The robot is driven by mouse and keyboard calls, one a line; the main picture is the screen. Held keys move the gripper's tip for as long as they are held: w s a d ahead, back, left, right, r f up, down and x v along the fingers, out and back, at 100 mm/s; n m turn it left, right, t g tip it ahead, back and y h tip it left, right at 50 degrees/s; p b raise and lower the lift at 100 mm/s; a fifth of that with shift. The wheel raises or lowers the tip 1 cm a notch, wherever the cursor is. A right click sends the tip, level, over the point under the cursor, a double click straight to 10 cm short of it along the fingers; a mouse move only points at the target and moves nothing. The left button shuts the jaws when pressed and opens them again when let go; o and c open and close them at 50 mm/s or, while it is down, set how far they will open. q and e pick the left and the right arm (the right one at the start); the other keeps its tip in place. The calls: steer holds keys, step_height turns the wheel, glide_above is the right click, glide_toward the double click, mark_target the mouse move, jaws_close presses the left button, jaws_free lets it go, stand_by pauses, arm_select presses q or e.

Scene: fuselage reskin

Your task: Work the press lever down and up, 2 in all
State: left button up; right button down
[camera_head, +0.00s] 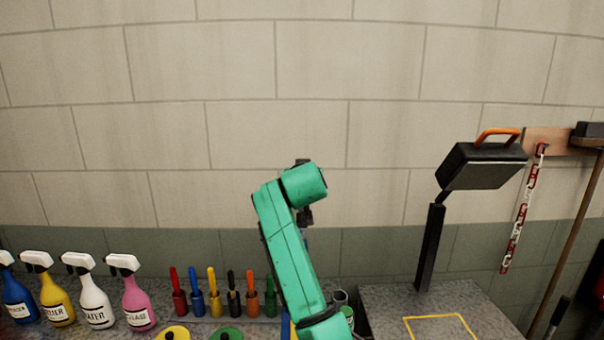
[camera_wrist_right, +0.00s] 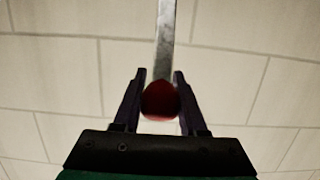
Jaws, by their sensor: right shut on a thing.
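In the right wrist view my right gripper (camera_wrist_right: 160,76) is shut on the press lever's dark red round knob (camera_wrist_right: 160,101), with a dark finger on each side. The lever's grey metal bar (camera_wrist_right: 165,32) runs from the knob up to the top edge of that view. The rest of the press is out of that view. In the head view a green arm of mine rises in the middle; the lever and knob cannot be made out there. My left gripper is not in view.
Several spray bottles (camera_head: 92,305) stand at the left. A rack of coloured-handled tools (camera_head: 231,300) is beside my arm. At the right are a black lamp-like box with an orange handle (camera_head: 483,165) on a black post (camera_head: 430,247) and a yellow-outlined square (camera_head: 440,318). A tiled wall is behind.

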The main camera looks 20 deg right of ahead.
steer(key=shift+w+f, duration=0.1)
steer(key=shift+f, duration=0.45)
steer(key=c, duration=0.6)
jaws_free()
steer(key=shift+o, duration=0.5)
steer(key=shift+w+d+f, duration=0.1)
steer(key=shift+w+d, duration=0.05)
steer(key=shift+w, duration=0.15)
steer(key=shift+w+d+f, duration=0.1)
steer(key=shift+w+d, duration=0.05)
steer(key=shift+w, duration=0.3)
arm_select(q)
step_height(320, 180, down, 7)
steer(key=b, duration=0.6)
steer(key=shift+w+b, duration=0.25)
steer(key=shift+b, duration=0.15)
arm_select(e)
steer(key=v, duration=1.4)
steer(key=shift+s+r, duration=0.2)
steer(key=shift+r, duration=0.05)
